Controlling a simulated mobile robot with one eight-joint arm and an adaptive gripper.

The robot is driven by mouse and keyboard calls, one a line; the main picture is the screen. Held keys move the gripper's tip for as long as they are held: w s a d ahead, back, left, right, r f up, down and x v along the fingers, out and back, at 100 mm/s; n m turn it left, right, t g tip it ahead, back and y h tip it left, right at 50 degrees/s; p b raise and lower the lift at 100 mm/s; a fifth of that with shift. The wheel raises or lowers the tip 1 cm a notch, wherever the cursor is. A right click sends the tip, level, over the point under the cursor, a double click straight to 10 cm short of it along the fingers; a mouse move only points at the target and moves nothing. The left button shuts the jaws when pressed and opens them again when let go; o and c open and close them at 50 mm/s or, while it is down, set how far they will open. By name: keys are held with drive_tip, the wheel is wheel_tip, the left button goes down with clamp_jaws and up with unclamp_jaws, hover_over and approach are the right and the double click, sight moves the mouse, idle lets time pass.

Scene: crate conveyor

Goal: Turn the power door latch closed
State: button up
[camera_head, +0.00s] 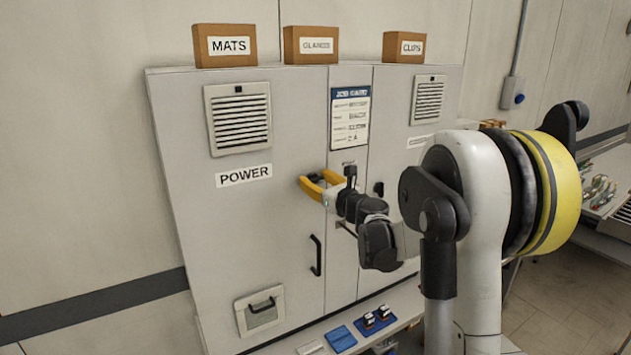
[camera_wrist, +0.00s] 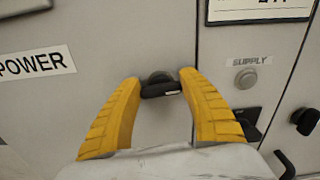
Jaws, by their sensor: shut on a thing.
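The power door (camera_head: 250,215) is the left grey cabinet door, with a POWER label (camera_head: 243,175). It looks flush with the cabinet front. Its black latch (camera_wrist: 161,86) shows in the wrist view near the door's right edge, its bar lying roughly level across. My gripper (camera_wrist: 161,78) has one yellow finger at each end of the bar and is shut on it. In the head view my gripper (camera_head: 311,181) is at the door's right edge and hides the latch.
Below the latch is a black door handle (camera_head: 316,255). Right of it are a SUPPLY button (camera_wrist: 246,78) and another dark latch (camera_head: 379,188). Boxes labelled MATS (camera_head: 224,46) and CLIPS (camera_head: 403,47) stand on top. A ledge (camera_head: 400,305) with small items runs below.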

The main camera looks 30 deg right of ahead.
drive_tip(key=n+b, duration=0.1)
drive_tip(key=n, duration=0.3)
drive_tip(key=shift+a+f, duration=0.1)
drive_tip(key=n+b, duration=0.1)
drive_tip(key=n, duration=0.3)
drive_tip(key=shift+a+n+b, duration=0.1)
drive_tip(key=shift+n+b, duration=0.3)
drive_tip(key=n+b, duration=0.1)
drive_tip(key=n, duration=0.3)
drive_tip(key=shift+f, duration=0.1)
drive_tip(key=shift+a+n, duration=0.1)
drive_tip(key=shift+n, duration=1.8)
drive_tip(key=shift+b, duration=0.3)
drive_tip(key=o, duration=1.2)
drive_tip(key=shift+f, duration=0.1)
